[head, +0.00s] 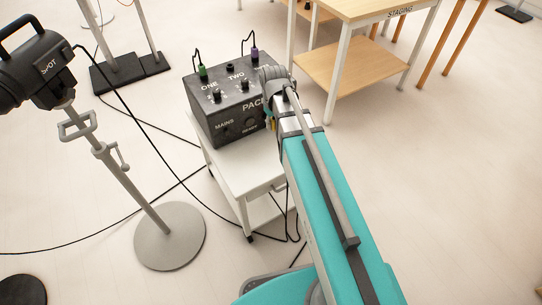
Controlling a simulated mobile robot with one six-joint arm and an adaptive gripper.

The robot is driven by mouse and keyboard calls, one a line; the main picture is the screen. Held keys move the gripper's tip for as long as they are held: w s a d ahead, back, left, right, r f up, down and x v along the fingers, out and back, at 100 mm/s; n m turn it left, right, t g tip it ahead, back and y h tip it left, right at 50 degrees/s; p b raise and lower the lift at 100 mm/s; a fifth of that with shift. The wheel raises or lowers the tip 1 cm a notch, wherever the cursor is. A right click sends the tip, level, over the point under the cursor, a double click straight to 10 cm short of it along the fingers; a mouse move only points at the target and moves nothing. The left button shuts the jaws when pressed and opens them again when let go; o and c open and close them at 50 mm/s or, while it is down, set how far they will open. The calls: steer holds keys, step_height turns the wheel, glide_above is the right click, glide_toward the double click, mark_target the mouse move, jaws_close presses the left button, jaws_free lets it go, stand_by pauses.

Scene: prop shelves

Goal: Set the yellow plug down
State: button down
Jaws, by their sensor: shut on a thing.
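The yellow plug (272,125) shows only as a small patch of yellow at the right side of the black box, beside the end of my arm. My gripper (270,117) is mostly hidden behind my own wrist. It is shut on the yellow plug, close to the box's right side. I cannot tell whether the plug touches the box. The black box (206,112) has white labels, including ONE, TWO and MAINS, and stands on a white trolley (231,163).
A green plug (203,73) and a purple plug (254,54) with cables stand on the box top. A spotlight (40,70) on a round-based stand (169,236) is at left. Black cables cross the floor. The STAGING table (365,9) stands behind, at right.

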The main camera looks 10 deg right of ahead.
steer(key=s+f+b, duration=0.4)
steer(key=s+f, duration=0.1)
steer(key=s, duration=0.2)
steer(key=shift+s+d, duration=0.15)
steer(key=shift+s, duration=0.2)
steer(key=shift+w+f, duration=0.1)
steer(key=b, duration=0.9)
glide_above(270, 149)
steer(key=f, duration=0.9)
steer(key=shift+s+d, duration=0.1)
steer(key=shift+s, duration=0.25)
steer(key=shift+w+f+b, duration=0.45)
steer(key=shift+f+b, duration=1.55)
